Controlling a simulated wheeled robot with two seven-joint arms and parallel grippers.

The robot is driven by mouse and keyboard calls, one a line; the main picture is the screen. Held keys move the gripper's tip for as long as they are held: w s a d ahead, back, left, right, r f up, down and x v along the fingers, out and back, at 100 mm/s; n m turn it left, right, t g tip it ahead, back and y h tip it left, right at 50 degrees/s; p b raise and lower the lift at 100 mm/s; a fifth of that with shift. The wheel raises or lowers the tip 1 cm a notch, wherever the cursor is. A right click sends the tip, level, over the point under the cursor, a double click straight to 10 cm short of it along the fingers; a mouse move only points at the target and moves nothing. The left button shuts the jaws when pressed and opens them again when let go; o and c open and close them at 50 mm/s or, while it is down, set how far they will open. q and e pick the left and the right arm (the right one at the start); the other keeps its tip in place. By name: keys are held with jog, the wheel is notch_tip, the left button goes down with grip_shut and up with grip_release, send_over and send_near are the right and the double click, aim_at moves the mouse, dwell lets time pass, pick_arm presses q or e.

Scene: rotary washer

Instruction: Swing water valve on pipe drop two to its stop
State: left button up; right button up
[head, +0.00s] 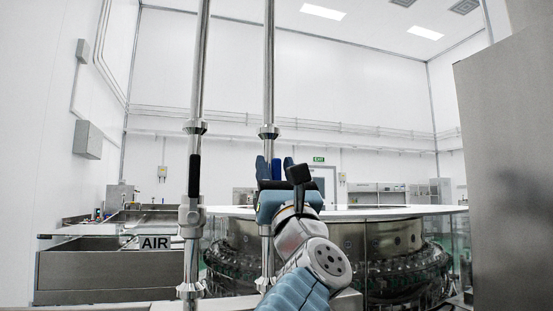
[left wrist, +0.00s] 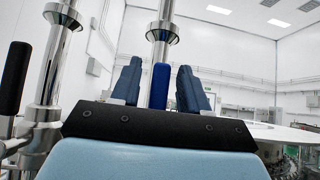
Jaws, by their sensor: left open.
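Two vertical steel pipe drops stand before me. The second pipe (head: 269,80), on the right, carries a valve with an upright blue handle (head: 277,168). My left gripper (head: 275,162) is open, its dark blue fingers on either side of that handle. In the left wrist view the blue handle (left wrist: 160,88) stands between the two fingers, with a visible gap to each; how deep it sits between them is hard to tell. The valve body is hidden behind my gripper. My right gripper is not in view.
A large round washer machine (head: 375,240) stands behind on the right. A grey panel (head: 510,170) fills the right edge.

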pick_arm(q)
jog(key=shift+c, duration=0.3)
grip_shut()
